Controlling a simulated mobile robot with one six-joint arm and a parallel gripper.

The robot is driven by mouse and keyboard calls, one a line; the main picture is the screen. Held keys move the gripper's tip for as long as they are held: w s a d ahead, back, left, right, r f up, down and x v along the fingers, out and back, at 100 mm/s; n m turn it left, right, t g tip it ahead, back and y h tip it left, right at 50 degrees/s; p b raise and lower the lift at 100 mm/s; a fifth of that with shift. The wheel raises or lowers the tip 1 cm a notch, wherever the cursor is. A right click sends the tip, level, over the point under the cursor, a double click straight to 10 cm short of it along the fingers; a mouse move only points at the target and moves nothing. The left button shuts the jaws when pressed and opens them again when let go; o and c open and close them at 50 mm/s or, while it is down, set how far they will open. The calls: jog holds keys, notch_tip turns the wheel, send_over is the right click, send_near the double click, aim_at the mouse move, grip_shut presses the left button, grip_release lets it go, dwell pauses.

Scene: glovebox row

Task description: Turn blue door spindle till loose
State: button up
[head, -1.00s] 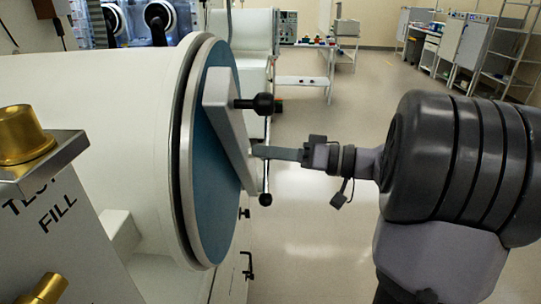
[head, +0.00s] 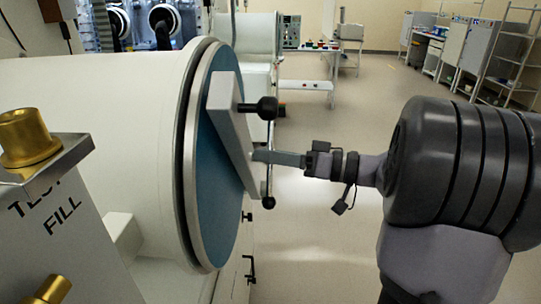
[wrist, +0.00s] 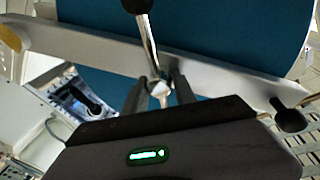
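The blue door (head: 222,190) is a round disc on the end of a white cylinder, and it also shows in the wrist view (wrist: 225,25). A grey bar (head: 232,125) crosses it, seen in the wrist view (wrist: 90,42) too. The spindle (wrist: 159,88) is at the bar's middle. Its metal handle rod (wrist: 148,40) carries black ball knobs, one high (head: 267,107) and one low (head: 268,202). My gripper (head: 257,156) points at the spindle. In the wrist view its two fingers (wrist: 161,80) stand apart, one each side of the spindle; contact is unclear.
A panel marked "TEST FILL" (head: 50,220) with brass fittings (head: 25,135) stands at the near left. Small black latches (head: 249,268) sit low beside the door. Open floor (head: 320,240) lies to the right. Shelves and cabinets stand far back.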

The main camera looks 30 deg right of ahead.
dwell(0.4)
jog(key=p+v, duration=0.4)
jog(key=v, duration=1.3)
jog(key=shift+d, duration=0.2)
jog(key=shift+s, duration=0.15)
jog(key=s+a+f+m+g+h, duration=0.1)
jog(key=a+f+m+g+h, duration=0.1)
jog(key=a, duration=0.8)
jog(key=s+a+f+m+g+h, duration=0.2)
jog(key=a+g+h, duration=0.1)
jog(key=a, duration=0.7)
jog(key=s+a+f+m+g+h, duration=0.1)
jog(key=a+f+m+g+h, duration=0.1)
jog(key=a, duration=0.8)
jog(key=f+m+h, duration=0.1)
jog(key=h, duration=0.1)
jog(key=shift+s+a+g+h, duration=0.35)
jog(key=shift+s+g+h, duration=0.05)
